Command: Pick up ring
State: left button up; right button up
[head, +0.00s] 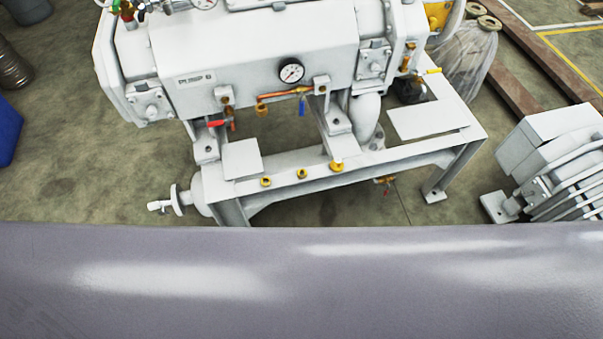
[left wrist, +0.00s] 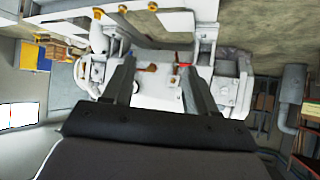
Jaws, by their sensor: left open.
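Three small brass-coloured ring-like pieces stand in a row on the white machine frame (head: 290,190) in the head view: a left one (head: 265,182), a middle one (head: 302,173) and a right one (head: 336,166). Three small yellow pieces also show along the top of the left wrist view, the leftmost one (left wrist: 98,13) being clearest. My left gripper (left wrist: 157,68) is open, with nothing seen between its fingers. It points at the white machine, apart from the brass pieces. Neither gripper shows in the head view.
The white vacuum machine (head: 250,60) with a gauge (head: 291,71) and valves rises behind the frame's front beam. A finned white unit (head: 550,160) stands at the right and a blue object (head: 8,130) at the left.

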aim_at(303, 171)
jog(key=i+j, duration=0.1)
jog(key=j, duration=0.25)
jog(key=i+j, duration=0.15)
jog(key=j, duration=0.25)
jog(key=i+j, duration=0.1)
jog(key=j, duration=0.25)
jog(key=i+j, duration=0.15)
jog(key=j, duration=0.2)
jog(key=j+z, duration=0.15)
jog(key=z, duration=0.3)
jog(key=j+z, duration=0.2)
jog(key=z, duration=1.7)
